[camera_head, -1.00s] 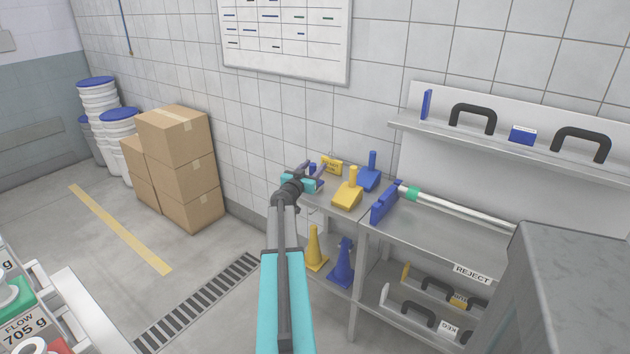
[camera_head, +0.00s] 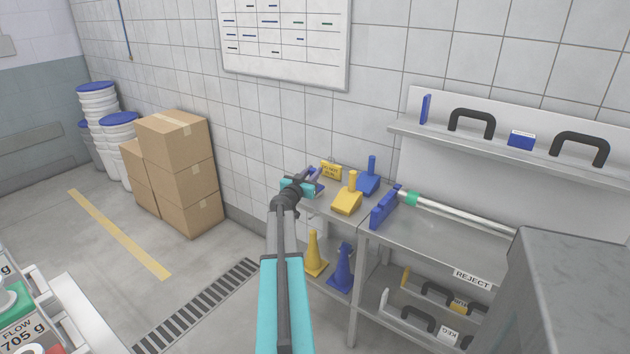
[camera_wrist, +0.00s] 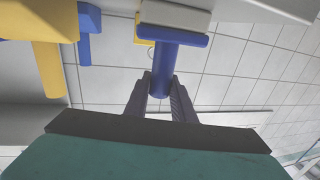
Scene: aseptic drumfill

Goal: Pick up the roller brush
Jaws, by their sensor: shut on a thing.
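The roller brush (camera_wrist: 162,62) has a blue handle, a blue crosspiece and a pale whitish block at its end. In the wrist view its handle is between the two grey-purple fingers of my gripper (camera_wrist: 157,92), which is shut on it. In the head view my gripper (camera_head: 314,181) is at the left end of the steel table, beside the wall. The brush is mostly hidden there by the gripper and is hard to make out.
A yellow brush (camera_head: 347,199) and a blue brush (camera_head: 369,177) stand close to the right. A yellow sign (camera_head: 331,171) is just behind. A shelf (camera_head: 480,143) hangs above right.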

